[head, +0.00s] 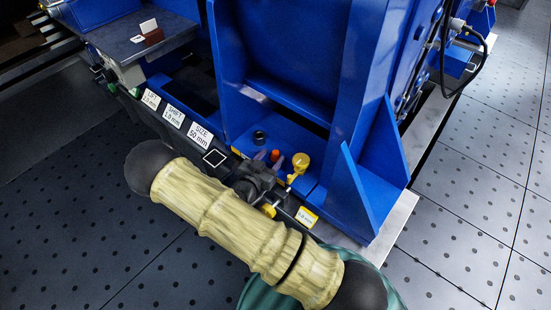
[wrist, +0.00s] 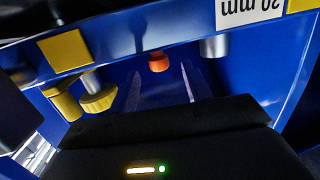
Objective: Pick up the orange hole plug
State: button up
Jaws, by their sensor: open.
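The orange hole plug (head: 275,155) is a small round piece on the blue ledge of the machine. It also shows in the wrist view (wrist: 158,62), near the top middle. My gripper (head: 269,160) is open and empty, low over the ledge. In the wrist view my gripper's (wrist: 160,88) two thin fingers point towards the plug, one to each side of its line. The plug appears just beyond the fingertips. I cannot tell the exact gap.
A tall blue upright (head: 350,85) rises close by on the right. White labels (head: 200,136) line the machine's front edge.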

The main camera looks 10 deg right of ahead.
aim_at(273, 161)
jog(key=shift+x, duration=1.15)
jog(key=c, duration=1.1)
jog(key=shift+o, duration=0.2)
jog(key=shift+r, duration=0.1)
notch_tip(273, 161, up, 10)
jog(key=p, duration=0.4)
